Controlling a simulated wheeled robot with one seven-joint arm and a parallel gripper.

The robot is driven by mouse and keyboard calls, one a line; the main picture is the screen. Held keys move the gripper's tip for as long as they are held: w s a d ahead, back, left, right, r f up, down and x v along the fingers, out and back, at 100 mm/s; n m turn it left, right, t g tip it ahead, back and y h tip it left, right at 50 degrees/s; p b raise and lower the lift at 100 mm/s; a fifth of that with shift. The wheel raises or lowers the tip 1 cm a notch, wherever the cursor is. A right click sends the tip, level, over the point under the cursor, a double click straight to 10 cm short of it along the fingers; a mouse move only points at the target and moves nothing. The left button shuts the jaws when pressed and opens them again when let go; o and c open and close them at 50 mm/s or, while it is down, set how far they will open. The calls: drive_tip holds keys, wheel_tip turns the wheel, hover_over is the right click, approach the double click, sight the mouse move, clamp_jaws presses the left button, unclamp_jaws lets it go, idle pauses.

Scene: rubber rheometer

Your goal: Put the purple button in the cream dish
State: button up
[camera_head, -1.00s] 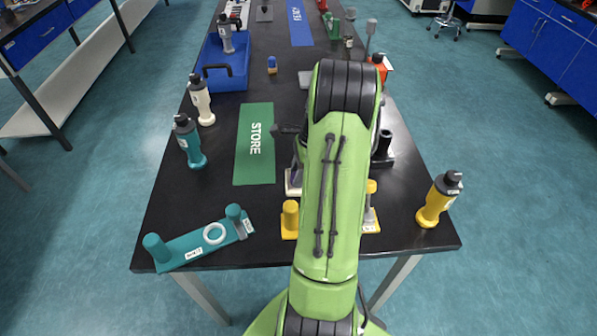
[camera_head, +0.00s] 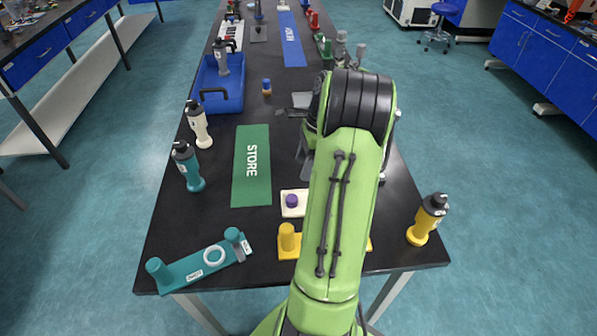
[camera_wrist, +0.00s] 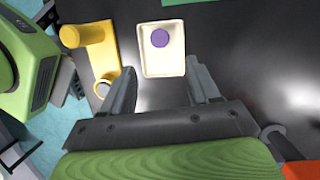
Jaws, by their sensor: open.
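The purple button (camera_head: 292,200) rests in the cream dish (camera_head: 292,213), near the front of the table. In the wrist view the button (camera_wrist: 160,38) lies inside the far half of the dish (camera_wrist: 162,66), apart from the walls on most sides. My gripper (camera_wrist: 162,84) is open and empty, its two fingers spread at the near end of the dish. The button is beyond the fingertips and not between them. In the head view my green arm hides most of the gripper.
A yellow holder (camera_head: 288,238) stands just in front of the dish. A green STORE mat (camera_head: 251,165) lies to its left, with a teal holder (camera_head: 205,265) at the front left. Teal (camera_head: 187,165), cream (camera_head: 199,124) and yellow (camera_head: 428,218) bottles stand near the table edges.

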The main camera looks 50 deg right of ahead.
drive_tip(key=w+a+r+n+h, duration=0.1)
drive_tip(key=w+a+r+n, duration=0.1)
drive_tip(key=a+r+n, duration=0.7)
drive_tip(key=w+a+r+n+h, duration=0.1)
drive_tip(key=a+r+n+h, duration=0.2)
drive_tip(key=a, duration=1)
drive_tip(key=s+a+n+t+y, duration=0.1)
drive_tip(key=s+a+n+t, duration=0.2)
drive_tip(key=s+a+n, duration=0.8)
drive_tip(key=n, duration=0.4)
drive_tip(key=shift+t, duration=0.4)
drive_tip(key=shift+r, duration=0.1)
